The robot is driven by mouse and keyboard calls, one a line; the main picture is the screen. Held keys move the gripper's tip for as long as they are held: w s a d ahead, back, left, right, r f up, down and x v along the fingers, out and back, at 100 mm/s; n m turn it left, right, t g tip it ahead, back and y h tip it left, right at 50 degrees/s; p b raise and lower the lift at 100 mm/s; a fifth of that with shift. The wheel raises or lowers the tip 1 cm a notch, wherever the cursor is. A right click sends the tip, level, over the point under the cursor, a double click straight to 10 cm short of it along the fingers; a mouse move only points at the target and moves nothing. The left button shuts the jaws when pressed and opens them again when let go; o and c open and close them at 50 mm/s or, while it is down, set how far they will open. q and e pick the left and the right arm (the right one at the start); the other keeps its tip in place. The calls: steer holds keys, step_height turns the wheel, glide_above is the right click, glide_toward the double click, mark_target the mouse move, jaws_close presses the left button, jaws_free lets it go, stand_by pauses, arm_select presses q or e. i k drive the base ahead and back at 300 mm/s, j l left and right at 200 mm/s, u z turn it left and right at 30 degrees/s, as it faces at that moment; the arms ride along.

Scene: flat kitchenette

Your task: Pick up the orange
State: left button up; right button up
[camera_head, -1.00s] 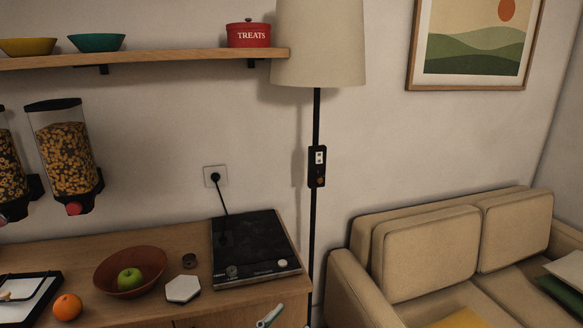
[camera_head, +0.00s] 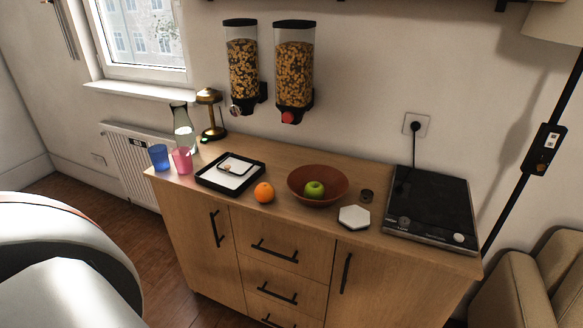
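The orange (camera_head: 264,192) sits on the wooden cabinet top (camera_head: 285,216), close to the front edge. It stands between a black-rimmed tray (camera_head: 203,182) on its left and a brown bowl (camera_head: 337,201) on its right, apart from both. Nothing covers it. A white rounded part of my own body fills the lower left of the view. Neither of my grippers shows in the head view.
The bowl holds a green apple (camera_head: 314,189). A white hexagonal piece (camera_head: 354,217) and a black hotplate (camera_head: 430,207) lie further right. Blue (camera_head: 159,157) and pink (camera_head: 182,161) cups, a carafe (camera_head: 183,126) and a brass lamp (camera_head: 211,113) stand left. Floor shows before the cabinet.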

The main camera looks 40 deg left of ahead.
mark_target(264, 192)
steer(key=u, duration=1.3)
